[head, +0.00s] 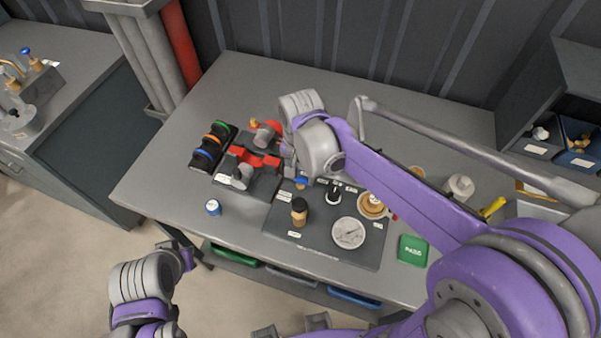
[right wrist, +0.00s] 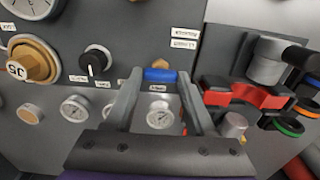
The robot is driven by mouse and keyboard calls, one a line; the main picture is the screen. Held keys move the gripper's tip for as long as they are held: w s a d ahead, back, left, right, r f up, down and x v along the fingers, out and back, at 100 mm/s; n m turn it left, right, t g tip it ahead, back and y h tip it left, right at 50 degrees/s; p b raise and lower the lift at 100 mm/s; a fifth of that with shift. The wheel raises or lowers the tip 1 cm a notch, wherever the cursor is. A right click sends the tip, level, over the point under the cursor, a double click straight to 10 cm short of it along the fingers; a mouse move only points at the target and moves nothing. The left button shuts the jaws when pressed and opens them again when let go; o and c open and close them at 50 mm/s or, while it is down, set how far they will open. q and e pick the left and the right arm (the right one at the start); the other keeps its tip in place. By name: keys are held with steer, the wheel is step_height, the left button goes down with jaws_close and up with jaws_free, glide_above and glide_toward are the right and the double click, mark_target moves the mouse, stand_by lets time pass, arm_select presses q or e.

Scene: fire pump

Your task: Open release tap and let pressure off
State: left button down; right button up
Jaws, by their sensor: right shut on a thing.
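The panel (head: 283,222) lies on the workbench with a pressure gauge (head: 348,233), a black knob (head: 333,195) and a brass fitting (head: 299,211). The blue release tap (head: 299,182) is at the panel's far edge; it also shows in the right wrist view (right wrist: 160,75). My right gripper (right wrist: 158,80) is shut on the blue tap, one finger on each side. In the head view my right wrist hides most of that gripper. A small gauge (right wrist: 160,117) shows beyond the fingers. My left gripper (head: 180,255) is low at the front left, away from the panel; its jaws are unclear.
Red clamps (head: 252,157) holding grey fittings stand left of the panel, close to my right gripper. A rack of coloured rings (head: 212,147) is further left. A small blue-topped can (head: 213,207) and a green box (head: 412,250) flank the panel. The bench's back left is clear.

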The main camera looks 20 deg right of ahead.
jaws_close()
